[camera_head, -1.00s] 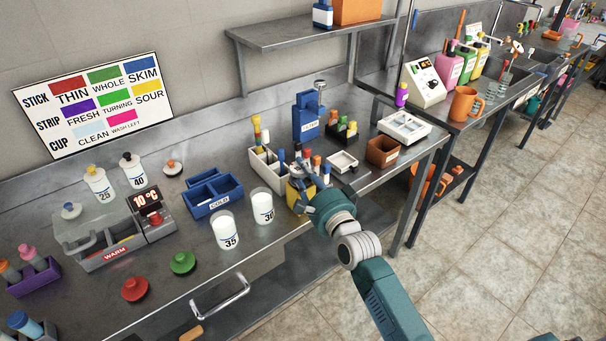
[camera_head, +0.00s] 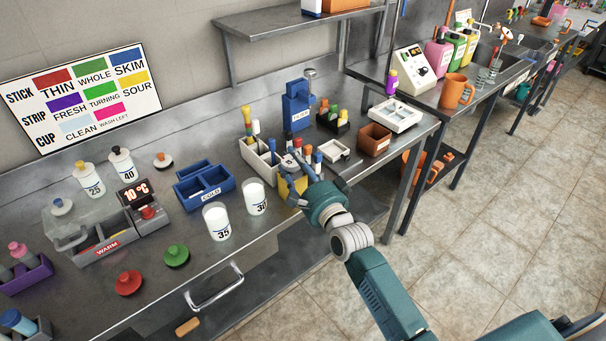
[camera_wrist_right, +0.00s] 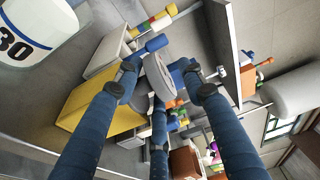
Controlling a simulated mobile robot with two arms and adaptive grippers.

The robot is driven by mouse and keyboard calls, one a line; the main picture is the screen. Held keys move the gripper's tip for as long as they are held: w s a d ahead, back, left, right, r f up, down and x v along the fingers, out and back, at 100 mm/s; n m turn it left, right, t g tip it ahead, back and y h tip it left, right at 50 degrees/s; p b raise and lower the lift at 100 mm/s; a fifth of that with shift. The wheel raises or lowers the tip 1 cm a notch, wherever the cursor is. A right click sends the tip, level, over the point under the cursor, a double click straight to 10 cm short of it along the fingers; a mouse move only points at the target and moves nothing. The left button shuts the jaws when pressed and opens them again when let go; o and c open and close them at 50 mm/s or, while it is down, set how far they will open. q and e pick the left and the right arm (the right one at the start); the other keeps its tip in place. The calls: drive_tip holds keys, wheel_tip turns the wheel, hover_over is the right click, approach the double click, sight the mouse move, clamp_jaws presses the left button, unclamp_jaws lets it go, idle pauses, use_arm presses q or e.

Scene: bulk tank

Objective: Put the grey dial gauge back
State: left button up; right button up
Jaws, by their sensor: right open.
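The grey dial gauge shows in the wrist view as a grey round disc (camera_wrist_right: 158,78), edge towards me, between the spread fingers. It stands over or beside a yellow block (camera_wrist_right: 95,105); I cannot tell whether it sits in it. My right gripper (camera_head: 305,172) is open around the gauge at the yellow block (camera_head: 288,188), near the front edge of the bench. It also shows in the wrist view (camera_wrist_right: 165,75), with dark blue fingers on both sides of the disc. In the head view fingers partly hide the gauge. My left gripper is not in view.
White cups marked 35 (camera_head: 217,222) and 30 (camera_head: 256,198) stand left of the gripper. A white bin (camera_head: 258,160) with coloured sticks is behind it. A blue stand (camera_head: 298,105), white tray (camera_head: 334,151) and brown box (camera_head: 374,140) are close by. Bench is clear near the handle.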

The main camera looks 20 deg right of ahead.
drive_tip(key=s+d+b, duration=0.2)
drive_tip(key=s, duration=1)
drive_tip(key=s+f+n+g, duration=0.3)
drive_tip(key=s+f, duration=0.1)
drive_tip(key=f, duration=0.9)
drive_tip(key=s+f+n+g+h, duration=0.1)
drive_tip(key=s+f+n+g, duration=0.25)
drive_tip(key=f, duration=0.95)
drive_tip(key=s+f+n+g, duration=0.2)
drive_tip(key=s+f, duration=0.3)
drive_tip(key=f, duration=0.9)
drive_tip(key=s+f+n+g, duration=0.2)
drive_tip(key=s+f, duration=0.4)
drive_tip(key=s, duration=0.5)
drive_tip(key=s+d+f+n+g+h, duration=0.1)
drive_tip(key=s+f+n+g, duration=0.2)
drive_tip(key=s, duration=0.9)
drive_tip(key=s+f+n+g, duration=0.3)
drive_tip(key=s+f+n, duration=0.2)
drive_tip(key=s+f, duration=0.6)
drive_tip(key=shift+s+d+h, duration=0.25)
drive_tip(key=shift+s+h, duration=0.05)
drive_tip(key=shift+s, duration=0.4)
